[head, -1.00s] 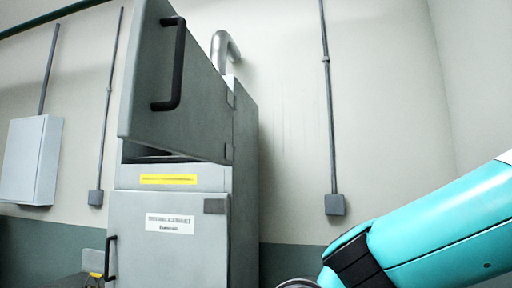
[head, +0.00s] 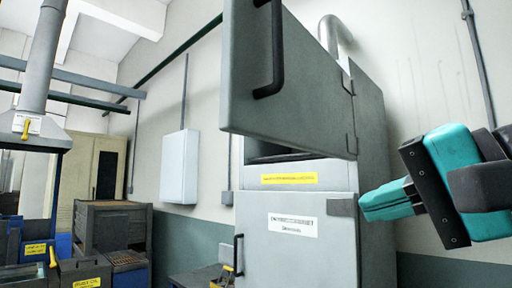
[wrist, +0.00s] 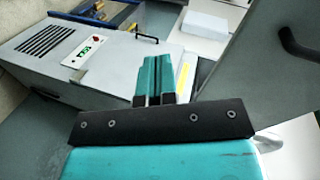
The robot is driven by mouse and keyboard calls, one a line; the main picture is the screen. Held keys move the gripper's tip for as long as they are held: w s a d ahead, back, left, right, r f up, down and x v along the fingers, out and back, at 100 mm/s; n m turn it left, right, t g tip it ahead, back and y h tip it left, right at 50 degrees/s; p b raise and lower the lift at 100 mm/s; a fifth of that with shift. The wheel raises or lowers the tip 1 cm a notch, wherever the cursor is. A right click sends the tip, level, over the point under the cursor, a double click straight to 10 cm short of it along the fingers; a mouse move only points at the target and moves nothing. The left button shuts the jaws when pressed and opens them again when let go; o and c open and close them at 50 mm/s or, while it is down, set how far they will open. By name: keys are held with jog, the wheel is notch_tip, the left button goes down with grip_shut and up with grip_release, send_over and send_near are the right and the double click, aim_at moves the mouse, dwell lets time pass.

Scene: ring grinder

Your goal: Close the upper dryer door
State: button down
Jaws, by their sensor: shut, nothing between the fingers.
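The upper dryer door (head: 315,95) is a grey panel with a black bar handle (head: 277,50). It stands open, swung out from the grey cabinet (head: 375,130) on its right-side hinges, and a dark opening shows below its lower edge. In the wrist view the door (wrist: 265,75) fills the upper right, with its handle (wrist: 297,48) at the right edge. My gripper (head: 368,207) is shut and empty, to the right of and below the door in the head view. Its teal fingers (wrist: 154,75) lie side by side in the wrist view. I see no contact with the door.
The lower cabinet door (head: 290,240), with a white label, is shut. A silver duct (head: 337,35) rises behind the cabinet. A white wall box (head: 180,167), a dark crate stand (head: 113,225) and a beige locker (head: 97,170) stand to the left.

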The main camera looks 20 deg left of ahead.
aim_at(238, 127)
notch_tip(238, 127, up, 10)
jog(key=s+a+r+m+y, duration=0.1)
jog(key=s+a+m+y, duration=0.1)
jog(key=a+y, duration=0.15)
jog(key=p+x, duration=0.6)
jog(key=x, duration=0.5)
jog(key=shift+s+a+f, duration=0.1)
jog(key=shift+a, duration=0.15)
jog(key=shift+w+a+f+p, duration=0.15)
jog(key=shift+w+a+p, duration=0.15)
jog(key=shift+a, duration=0.35)
